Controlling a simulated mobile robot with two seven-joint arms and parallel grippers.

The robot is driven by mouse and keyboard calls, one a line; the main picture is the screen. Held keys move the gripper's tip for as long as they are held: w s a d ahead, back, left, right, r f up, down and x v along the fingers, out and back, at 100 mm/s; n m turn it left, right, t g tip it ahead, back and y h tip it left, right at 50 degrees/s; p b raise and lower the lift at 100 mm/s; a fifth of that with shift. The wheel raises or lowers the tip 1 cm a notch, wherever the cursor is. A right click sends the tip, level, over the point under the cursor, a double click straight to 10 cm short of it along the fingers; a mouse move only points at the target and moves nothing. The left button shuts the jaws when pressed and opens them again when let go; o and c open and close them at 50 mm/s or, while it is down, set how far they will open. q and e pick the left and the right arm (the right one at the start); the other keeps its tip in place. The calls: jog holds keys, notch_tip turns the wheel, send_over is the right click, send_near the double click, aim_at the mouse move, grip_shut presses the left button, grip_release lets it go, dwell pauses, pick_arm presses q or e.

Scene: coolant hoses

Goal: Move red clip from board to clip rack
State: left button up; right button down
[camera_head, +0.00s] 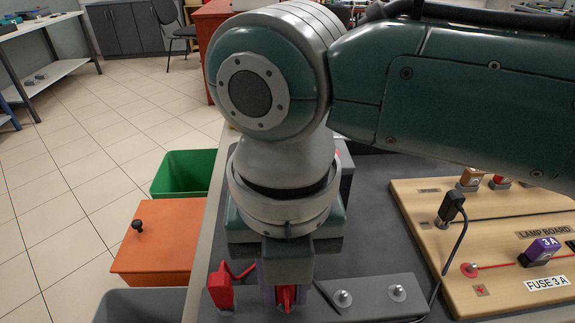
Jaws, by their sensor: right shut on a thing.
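My right gripper (286,296) points straight down at the bottom centre, shut on a red clip (286,299) that shows between its fingers. The clip is over or at the grey clip rack (366,308); contact with the rack is hidden. Two silver posts on the rack stand bare to the right of the gripper. A second red piece (220,288) with a short red lead is just left of the gripper. The wooden lamp board (420,222) lies at the right; its red terminal (469,269) has no clip on it. My left gripper is out of view.
A black clip (452,207) with a black lead stands on the board. A purple 3 A fuse (542,250) sits near the board's right side. An orange box (160,235) and a green bin (184,172) are left of the table. My right arm hides the middle of the table.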

jog(key=shift+f, duration=0.1)
dwell(0.5)
jog(key=shift+c, duration=1.7)
grip_release()
jog(key=shift+r+p, duration=0.35)
jog(key=shift+p, duration=0.05)
notch_tip(320, 180, up, 8)
jog(key=p, duration=0.8)
jog(key=shift+r, duration=0.25)
jog(key=shift+f, duration=0.1)
jog(key=shift+s, duration=0.1)
